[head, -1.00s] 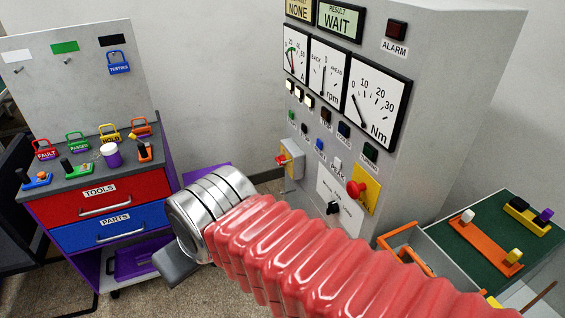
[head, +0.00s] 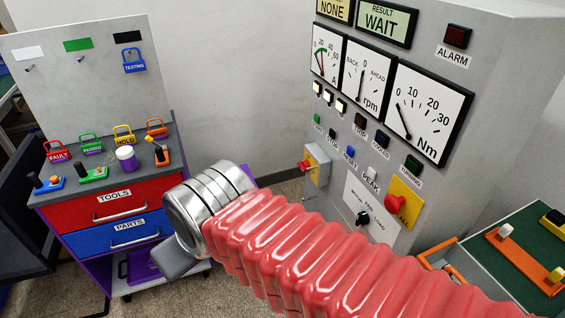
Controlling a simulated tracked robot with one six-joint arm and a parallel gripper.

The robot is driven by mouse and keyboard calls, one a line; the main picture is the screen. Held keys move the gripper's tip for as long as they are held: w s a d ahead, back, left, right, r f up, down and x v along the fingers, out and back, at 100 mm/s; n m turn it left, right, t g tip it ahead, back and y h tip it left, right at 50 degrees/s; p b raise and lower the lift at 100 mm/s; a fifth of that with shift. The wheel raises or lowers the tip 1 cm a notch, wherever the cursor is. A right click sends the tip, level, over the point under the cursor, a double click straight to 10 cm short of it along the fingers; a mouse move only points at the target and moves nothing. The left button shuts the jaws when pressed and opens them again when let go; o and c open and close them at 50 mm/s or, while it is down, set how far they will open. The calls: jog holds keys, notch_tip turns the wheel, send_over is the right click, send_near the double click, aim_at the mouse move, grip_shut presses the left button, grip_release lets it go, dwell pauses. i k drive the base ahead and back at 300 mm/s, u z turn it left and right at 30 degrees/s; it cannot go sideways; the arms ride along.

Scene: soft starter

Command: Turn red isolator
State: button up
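A red handle (head: 306,165) sits on a small yellow-and-grey box (head: 318,168) at the lower left of the grey control cabinet (head: 490,100); it looks like the red isolator. A red knob (head: 394,203) on a yellow plate (head: 405,197) is farther right on the same cabinet. My arm, in a red bellows sleeve, crosses the lower middle, with a silver wrist in front. My gripper (head: 176,260) shows only as a grey part below the wrist, left of and apart from the red handle. Its fingertips are mostly hidden, so its opening does not show.
A tool cart (head: 110,205) with coloured padlocks and small parts stands at the left, below a pegboard (head: 82,78). A green-topped bench (head: 520,235) with orange bars stands at the right. Some clear floor (head: 240,290) lies between cart and cabinet.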

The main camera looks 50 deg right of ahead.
aim_at(305, 164)
jog(key=z, duration=0.05)
jog(key=i, duration=1.35)
jog(key=z, duration=0.05)
